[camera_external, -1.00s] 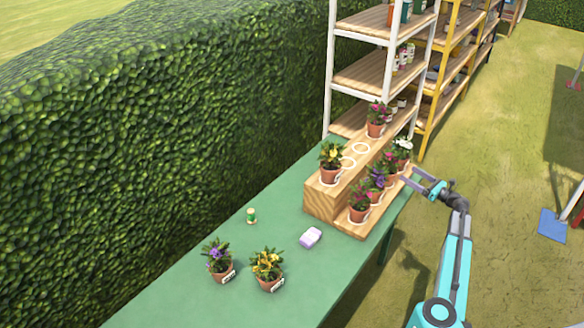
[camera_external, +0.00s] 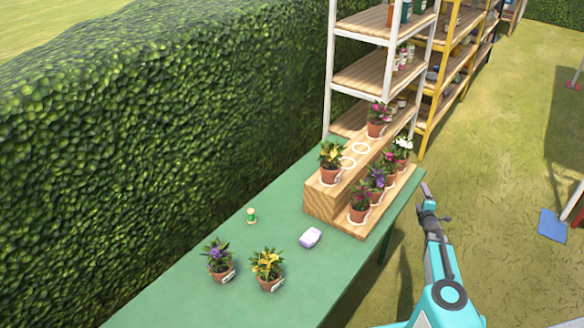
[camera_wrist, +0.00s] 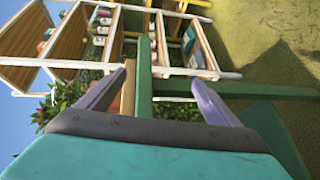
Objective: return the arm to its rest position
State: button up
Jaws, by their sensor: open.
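My gripper (camera_external: 426,190) is at the right edge of the green table (camera_external: 190,290), to the right of the wooden tiered stand, with my teal arm reaching up from the lower right. In the wrist view, my gripper (camera_wrist: 158,90) has its two fingers spread wide apart with nothing held between them. The wrist view is turned on its side and shows a green table leg and beam beyond the fingers. My gripper looks clear of the pots in the external view.
The wooden stand (camera_external: 322,203) holds several potted flowers on two steps. A yellow-flowered pot (camera_external: 267,270), a purple-flowered pot (camera_external: 219,262), a pale block (camera_external: 311,238) and a small green-topped item (camera_external: 251,216) are on the table. Shelves (camera_external: 372,75) stand behind; grass lies right.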

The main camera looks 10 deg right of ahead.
jog(key=s+a+f+m+g+p, duration=0.1)
jog(key=s+a+f+m+g, duration=0.35)
jog(key=f, duration=0.45)
jog(key=s+a+f+m+g+y, duration=0.1)
jog(key=s+a+f+m+g, duration=0.15)
jog(key=s+a+f, duration=0.45)
jog(key=s+a+f+m+g+p, duration=0.1)
jog(key=s+a+f+m+g, duration=0.2)
jog(key=s+f, duration=0.6)
jog(key=s+a+f+m+g+y, duration=0.1)
jog(key=s+a+f+g, duration=0.1)
jog(key=s, duration=0.7)
jog(key=s+a+f+m+g+y+p, duration=0.1)
jog(key=s+a+f+m+g, duration=0.1)
jog(key=s+a+g, duration=0.3)
jog(key=s+a+f+m+g+y+p, duration=0.1)
jog(key=s+a+f+g, duration=0.2)
jog(key=s+a, duration=0.4)
jog(key=s+g, duration=0.1)
jog(key=s, duration=0.5)
jog(key=shift+a+m, duration=0.15)
jog(key=shift+m, duration=0.25)
